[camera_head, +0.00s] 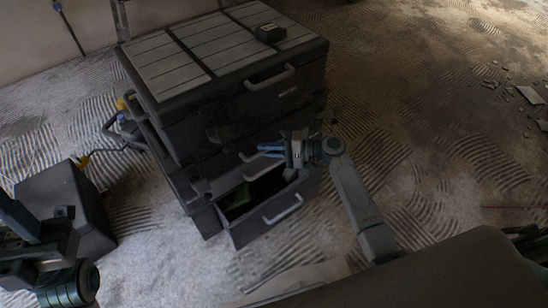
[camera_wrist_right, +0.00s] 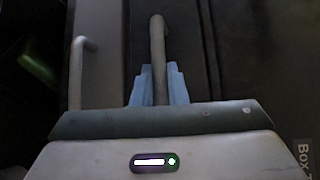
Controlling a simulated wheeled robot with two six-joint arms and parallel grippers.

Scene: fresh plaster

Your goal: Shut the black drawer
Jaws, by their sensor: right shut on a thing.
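The black drawer unit (camera_head: 215,135) stands on the floor at centre, with handles on its front. Its bottom drawer (camera_head: 283,222) is pulled out, and a green thing (camera_head: 240,195) shows inside. My right gripper (camera_head: 268,150) is at the middle handle (camera_head: 258,168), above the open drawer. In the right wrist view, its blue fingers (camera_wrist_right: 156,85) are shut on this grey handle (camera_wrist_right: 157,45). Another handle (camera_wrist_right: 76,75) shows to the left there. My arm hides part of the middle front. My left gripper (camera_head: 65,285) is at the lower left, its fingers unclear.
A small black item (camera_head: 270,33) lies on the unit's grey-panelled top. A dark box (camera_head: 65,200) stands on the floor at left. Yellow and black gear (camera_head: 122,125) is beside the unit. Rubble lies at the far right; the floor on the right is mostly clear.

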